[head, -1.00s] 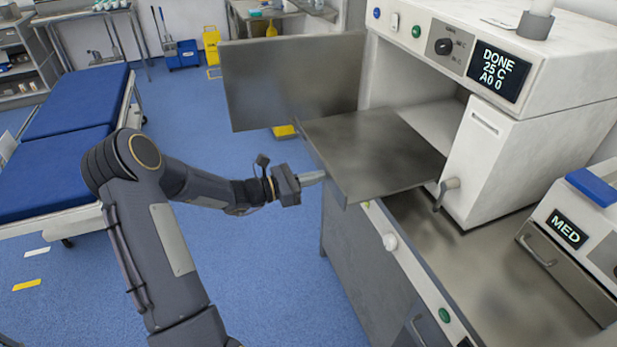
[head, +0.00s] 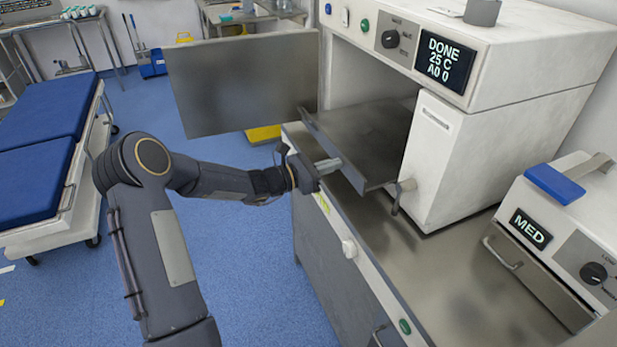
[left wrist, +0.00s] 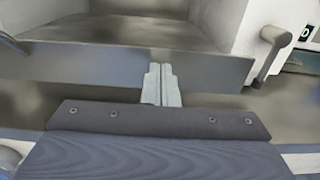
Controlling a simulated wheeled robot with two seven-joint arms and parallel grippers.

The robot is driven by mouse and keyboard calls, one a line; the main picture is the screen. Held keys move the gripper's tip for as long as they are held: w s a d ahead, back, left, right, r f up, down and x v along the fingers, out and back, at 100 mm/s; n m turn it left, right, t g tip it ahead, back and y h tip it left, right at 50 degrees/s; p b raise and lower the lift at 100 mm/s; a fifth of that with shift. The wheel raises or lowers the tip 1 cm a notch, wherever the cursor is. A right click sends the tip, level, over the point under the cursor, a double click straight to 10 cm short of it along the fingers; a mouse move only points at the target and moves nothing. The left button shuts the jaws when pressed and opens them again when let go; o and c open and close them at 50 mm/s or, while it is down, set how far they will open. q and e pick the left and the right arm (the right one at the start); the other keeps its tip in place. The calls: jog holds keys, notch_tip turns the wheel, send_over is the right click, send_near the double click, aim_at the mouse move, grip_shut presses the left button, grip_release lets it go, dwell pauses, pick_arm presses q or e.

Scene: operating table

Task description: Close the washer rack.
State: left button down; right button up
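The washer rack (head: 368,140) is a flat grey metal tray with a raised front lip. It sticks partly out of the open chamber of the white washer (head: 455,165). My left gripper (head: 330,165) is at the front lip of the rack, with its fingers pointing at it. In the left wrist view the fingers (left wrist: 161,88) are together, with nothing seen between them, and their tips meet the rack's front face (left wrist: 90,66). The washer door (head: 245,85) stands open to the left. My right gripper is not in view.
A steel counter (head: 450,260) lies below and in front of the washer. A handle (head: 403,190) juts out beside the rack's right edge. A smaller machine marked MED (head: 530,228) stands at the right. A blue bed (head: 40,150) stands at the left.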

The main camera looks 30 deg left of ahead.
aim_at(376, 155)
pick_arm(q)
jog(key=b+x, duration=0.2)
jog(key=x, duration=1.1)
jog(key=shift+d, duration=0.1)
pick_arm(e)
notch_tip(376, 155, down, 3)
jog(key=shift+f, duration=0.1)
pick_arm(q)
jog(key=shift+w+d, duration=0.1)
jog(key=shift+w, duration=0.05)
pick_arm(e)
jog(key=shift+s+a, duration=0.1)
pick_arm(q)
jog(key=shift+r, duration=0.2)
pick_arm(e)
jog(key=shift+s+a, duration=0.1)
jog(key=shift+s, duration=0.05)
